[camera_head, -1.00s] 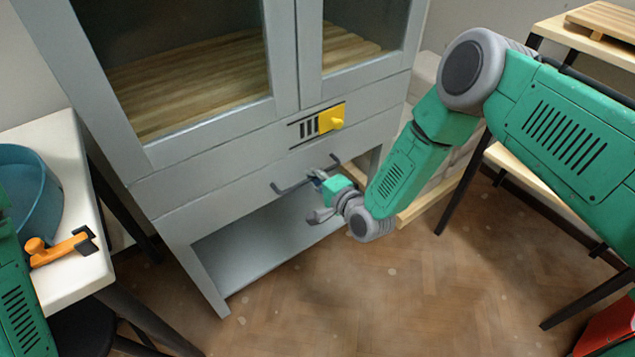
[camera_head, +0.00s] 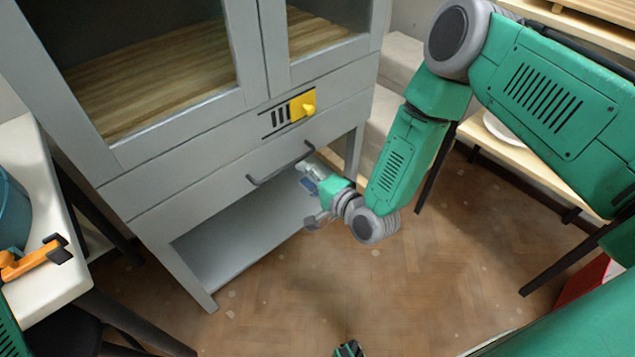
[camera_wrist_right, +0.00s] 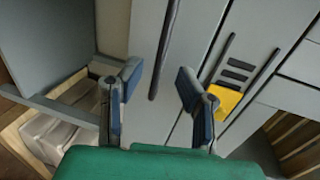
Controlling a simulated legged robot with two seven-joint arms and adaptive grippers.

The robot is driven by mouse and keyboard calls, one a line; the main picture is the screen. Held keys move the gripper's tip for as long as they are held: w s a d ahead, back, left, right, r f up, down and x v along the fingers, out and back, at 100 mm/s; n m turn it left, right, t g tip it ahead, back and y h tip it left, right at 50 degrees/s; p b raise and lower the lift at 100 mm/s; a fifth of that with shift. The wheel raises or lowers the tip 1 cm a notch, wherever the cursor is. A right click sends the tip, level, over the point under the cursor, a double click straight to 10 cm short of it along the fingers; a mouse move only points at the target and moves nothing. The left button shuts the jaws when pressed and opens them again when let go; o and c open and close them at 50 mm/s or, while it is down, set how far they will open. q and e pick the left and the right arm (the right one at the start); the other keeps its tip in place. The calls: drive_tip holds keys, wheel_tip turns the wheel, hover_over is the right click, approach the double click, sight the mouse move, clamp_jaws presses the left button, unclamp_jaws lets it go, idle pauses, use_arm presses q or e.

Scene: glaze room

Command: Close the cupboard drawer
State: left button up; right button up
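The grey cupboard (camera_head: 185,150) stands at the left centre of the head view. Its drawer front (camera_head: 215,192) bears a dark bar handle (camera_head: 283,163) and looks flush with the frame, with no clear gap. My right gripper (camera_head: 308,190) is just below and in front of the handle's right end, apart from it. In the right wrist view this gripper (camera_wrist_right: 156,84) has its two blue-padded fingers spread with nothing between them. The dark handle (camera_wrist_right: 163,50) lies beyond the fingertips. My left gripper is not visible; only a bit of green arm shows at lower left.
A white table (camera_head: 50,285) at left holds a teal bowl (camera_head: 12,210) and an orange tool (camera_head: 32,261). A wooden shelf (camera_head: 540,165) stands at right. The floor before the cupboard is clear.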

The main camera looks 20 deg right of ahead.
drive_tip(key=v, duration=0.5)
drive_tip(key=shift+s, duration=0.2)
drive_tip(key=s+d+f+n+g+h+p, duration=0.1)
drive_tip(key=s+f+n+g+h+p, duration=0.15)
drive_tip(key=s+n+g+p, duration=0.8)
drive_tip(key=s+d+r+n+g+h+b, duration=0.1)
drive_tip(key=s+d, duration=0.3)
drive_tip(key=s, duration=0.5)
drive_tip(key=s+d+r+n+g+h+b, duration=0.1)
drive_tip(key=s+d+n+g+h, duration=0.1)
drive_tip(key=s, duration=0.7)
drive_tip(key=shift+s+d+r+n, duration=0.15)
drive_tip(key=shift+d+r+n, duration=0.35)
drive_tip(key=shift+d, duration=0.55)
drive_tip(key=shift+f+g, duration=0.1)
drive_tip(key=shift+g, duration=0.15)
